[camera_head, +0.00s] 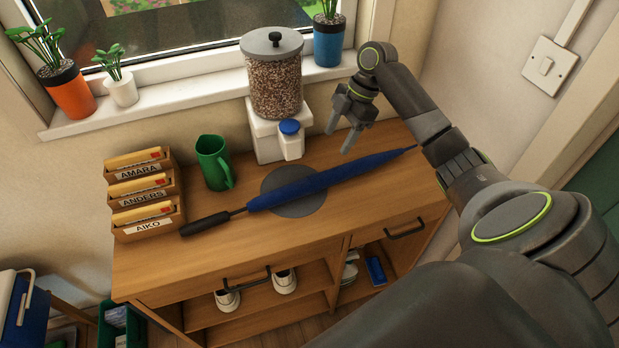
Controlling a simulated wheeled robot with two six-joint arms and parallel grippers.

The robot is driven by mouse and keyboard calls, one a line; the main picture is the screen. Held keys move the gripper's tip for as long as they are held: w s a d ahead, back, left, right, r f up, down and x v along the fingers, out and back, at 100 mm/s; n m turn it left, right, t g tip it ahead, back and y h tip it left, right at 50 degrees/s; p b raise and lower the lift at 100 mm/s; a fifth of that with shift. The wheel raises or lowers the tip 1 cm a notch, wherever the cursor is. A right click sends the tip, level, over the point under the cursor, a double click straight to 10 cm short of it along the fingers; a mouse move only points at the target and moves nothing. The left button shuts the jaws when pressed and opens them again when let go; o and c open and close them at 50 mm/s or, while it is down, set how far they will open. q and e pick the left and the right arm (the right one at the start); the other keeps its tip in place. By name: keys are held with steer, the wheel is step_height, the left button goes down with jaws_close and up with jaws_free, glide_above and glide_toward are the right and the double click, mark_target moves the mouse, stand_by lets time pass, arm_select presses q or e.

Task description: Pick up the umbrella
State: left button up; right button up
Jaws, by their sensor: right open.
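A closed blue umbrella (312,186) lies on the wooden cabinet top, across a round grey mat (296,207). Its black handle (205,223) points to the lower left and its tip points to the right. My right gripper (338,138) is open and empty. It points down just behind the umbrella's right half and appears apart from it. How high it is above the cabinet top is hard to tell. My left gripper does not show.
A food dispenser (275,88) with a small blue-lidded jar, a green jug (213,163) and labelled letter trays (144,192) stand along the back and left. Potted plants sit on the windowsill (173,96). The cabinet's front strip (200,262) is clear.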

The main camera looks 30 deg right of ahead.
glide_toward(315, 179)
steer(key=shift+s+f+p, duration=0.1)
steer(key=shift+f+p, duration=0.35)
steer(key=shift+f, duration=0.3)
steer(key=x, duration=0.3)
steer(key=shift+d, duration=0.1)
steer(key=shift+f, duration=0.2)
steer(key=shift+a+f+p, duration=0.2)
steer(key=shift+a+p, duration=0.15)
steer(key=shift+p, duration=0.1)
steer(key=x, duration=0.2)
steer(key=p+x, duration=0.1)
steer(key=shift+w+a+f, duration=0.25)
steer(key=shift+a, duration=0.2)
steer(key=shift+f, duration=0.35)
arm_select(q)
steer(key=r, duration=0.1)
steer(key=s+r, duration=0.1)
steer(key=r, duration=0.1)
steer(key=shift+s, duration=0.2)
arm_select(e)
steer(key=c, duration=1.3)
